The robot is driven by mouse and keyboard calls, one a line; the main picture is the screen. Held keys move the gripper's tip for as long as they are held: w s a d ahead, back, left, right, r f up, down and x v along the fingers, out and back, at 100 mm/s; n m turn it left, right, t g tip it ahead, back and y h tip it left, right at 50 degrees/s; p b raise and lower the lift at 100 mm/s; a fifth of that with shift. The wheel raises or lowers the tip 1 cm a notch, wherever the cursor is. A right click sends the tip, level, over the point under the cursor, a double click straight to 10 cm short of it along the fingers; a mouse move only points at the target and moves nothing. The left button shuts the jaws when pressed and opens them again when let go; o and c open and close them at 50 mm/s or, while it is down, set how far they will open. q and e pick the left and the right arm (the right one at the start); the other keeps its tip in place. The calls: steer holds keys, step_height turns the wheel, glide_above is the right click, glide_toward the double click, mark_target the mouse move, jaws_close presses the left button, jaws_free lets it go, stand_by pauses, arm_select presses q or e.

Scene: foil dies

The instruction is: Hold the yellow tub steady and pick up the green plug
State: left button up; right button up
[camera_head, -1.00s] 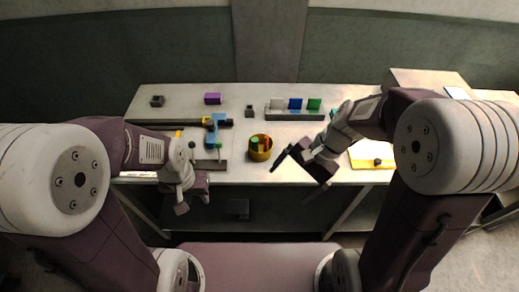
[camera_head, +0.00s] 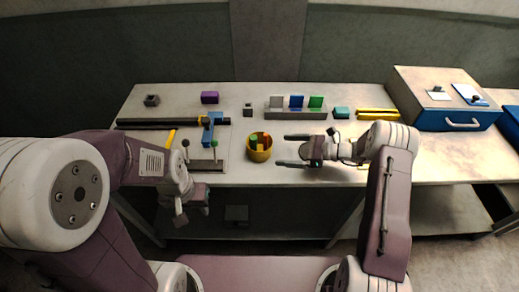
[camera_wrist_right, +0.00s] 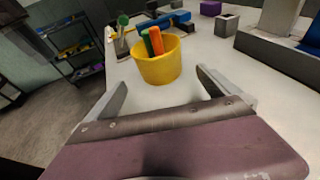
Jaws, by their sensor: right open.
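The yellow tub (camera_head: 259,154) stands upright near the front edge of the table; the right wrist view shows it (camera_wrist_right: 160,68) straight ahead. Green plug pieces (camera_wrist_right: 149,42) stick out of it beside an orange one (camera_wrist_right: 156,36); their lower parts are hidden by the tub wall. My right gripper (camera_head: 281,151) is open and empty, just right of the tub, its fingers pointing at it and apart from it. My left gripper (camera_head: 193,214) hangs at the front edge of the table, left of the tub; its jaw opening is unclear.
A blue fixture (camera_head: 209,131) and a green-knobbed post (camera_head: 214,146) stand left of the tub. Behind are a grey rack with upright white, blue and green plates (camera_head: 315,102), a teal block (camera_head: 341,112) and yellow bars (camera_head: 377,112). A blue drawer unit (camera_head: 455,119) is at right.

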mark_target(260, 147)
steer(key=b+x, duration=0.2)
steer(key=x, duration=0.6)
steer(key=shift+a+f+b, duration=0.1)
steer(key=shift+f+b, duration=0.1)
steer(key=shift+b, duration=0.15)
steer(key=shift+w+a+f, duration=0.1)
steer(key=shift+w+a, duration=0.15)
steer(key=shift+a, duration=0.45)
steer(key=shift+c, duration=0.3)
